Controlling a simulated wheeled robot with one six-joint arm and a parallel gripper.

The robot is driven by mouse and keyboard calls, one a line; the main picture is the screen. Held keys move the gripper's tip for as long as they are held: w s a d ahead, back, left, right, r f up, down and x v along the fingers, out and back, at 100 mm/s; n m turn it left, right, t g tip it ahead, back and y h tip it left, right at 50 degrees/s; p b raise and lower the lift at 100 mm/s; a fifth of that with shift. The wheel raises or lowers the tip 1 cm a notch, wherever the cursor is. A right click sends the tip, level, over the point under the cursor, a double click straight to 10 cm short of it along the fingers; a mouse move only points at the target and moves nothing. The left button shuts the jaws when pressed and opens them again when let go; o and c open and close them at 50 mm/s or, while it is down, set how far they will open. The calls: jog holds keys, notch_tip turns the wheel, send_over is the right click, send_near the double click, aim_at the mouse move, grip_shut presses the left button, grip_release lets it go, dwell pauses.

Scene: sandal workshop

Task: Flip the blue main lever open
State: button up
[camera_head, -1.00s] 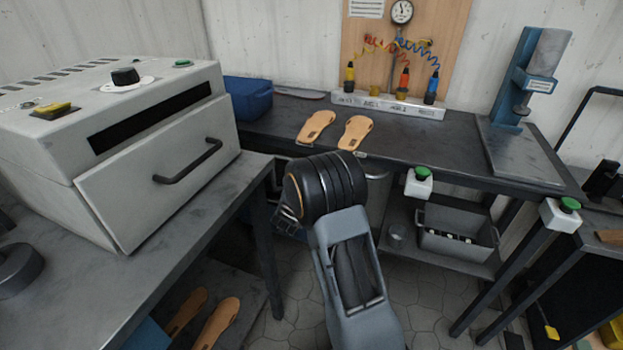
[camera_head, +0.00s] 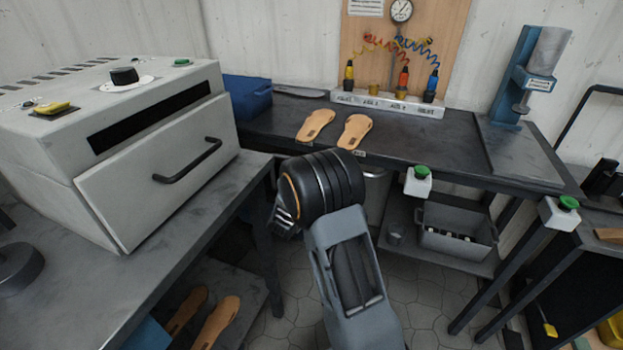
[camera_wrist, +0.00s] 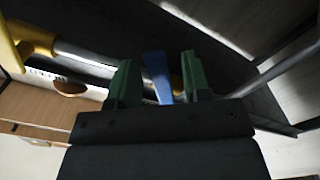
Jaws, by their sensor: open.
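The blue lever (camera_wrist: 158,78) shows in the wrist view as a flat blue handle beside a metal pipe (camera_wrist: 90,62). My gripper (camera_wrist: 156,62) is open, with one green finger on each side of the lever. I cannot tell whether either finger touches it. The lever's lower end is hidden behind my gripper's body. In the head view my black wrist (camera_head: 322,186) hangs in the gap between the benches. The lever is not visible there, and my fingers are mostly hidden behind the wrist.
A yellow part (camera_wrist: 32,38) sits at the pipe's left end. The oven-like machine (camera_head: 150,170) stands on the left bench, close to my arm. The back bench (camera_head: 270,130) carries two tan soles (camera_head: 354,131). A grey bin (camera_head: 455,235) stands on its lower shelf.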

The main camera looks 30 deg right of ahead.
jog(key=p+v, duration=0.1)
jog(key=v, duration=1)
jog(key=shift+s, duration=0.25)
jog(key=shift+a, duration=0.1)
